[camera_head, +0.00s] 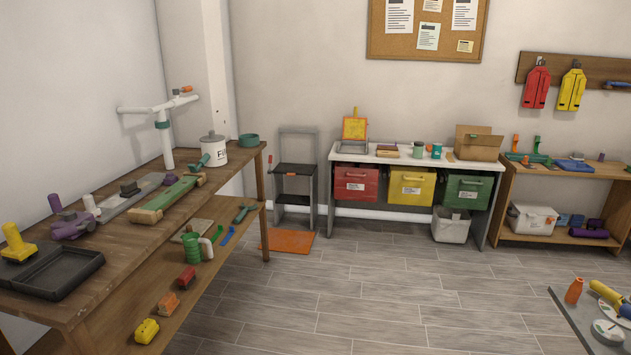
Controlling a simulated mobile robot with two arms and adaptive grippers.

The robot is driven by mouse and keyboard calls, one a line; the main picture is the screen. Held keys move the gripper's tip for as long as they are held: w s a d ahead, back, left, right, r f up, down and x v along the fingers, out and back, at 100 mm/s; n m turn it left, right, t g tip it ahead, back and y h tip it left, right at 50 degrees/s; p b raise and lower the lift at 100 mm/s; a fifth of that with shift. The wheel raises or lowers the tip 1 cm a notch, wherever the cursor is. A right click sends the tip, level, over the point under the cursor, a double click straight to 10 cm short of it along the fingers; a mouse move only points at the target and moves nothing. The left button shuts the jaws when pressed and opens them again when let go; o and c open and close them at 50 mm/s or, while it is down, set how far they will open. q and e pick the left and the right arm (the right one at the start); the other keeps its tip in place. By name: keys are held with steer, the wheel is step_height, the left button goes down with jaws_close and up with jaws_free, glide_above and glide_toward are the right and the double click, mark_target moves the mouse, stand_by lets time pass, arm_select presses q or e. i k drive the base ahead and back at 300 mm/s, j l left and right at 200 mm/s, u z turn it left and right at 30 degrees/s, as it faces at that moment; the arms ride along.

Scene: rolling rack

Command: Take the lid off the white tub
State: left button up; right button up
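A white round tub (214,152) with dark lettering stands at the far end of the wooden bench on the left. Its pale lid (212,138) sits on top and has a small dark knob. A green-handled tool in front hides part of the tub's left side. A white lidded box (532,219) with a label sits on the lower shelf at the right. Neither of my grippers is in view.
The wooden bench (115,260) holds tools, a dark tray (52,272) and a green ring (249,140) right of the tub. A white pipe stand (165,140) rises behind the tub's left. An orange mat (288,240) lies by a step stool; the middle floor is clear.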

mark_target(212, 138)
steer(key=i, duration=1.85)
steer(key=i+u, duration=0.2)
steer(key=i, duration=0.25)
steer(key=i+l+u, duration=0.2)
steer(key=i, duration=0.25)
steer(key=i+l+u, duration=0.15)
steer(key=i, duration=0.3)
steer(key=i+l+u, duration=0.2)
steer(key=i, duration=0.2)
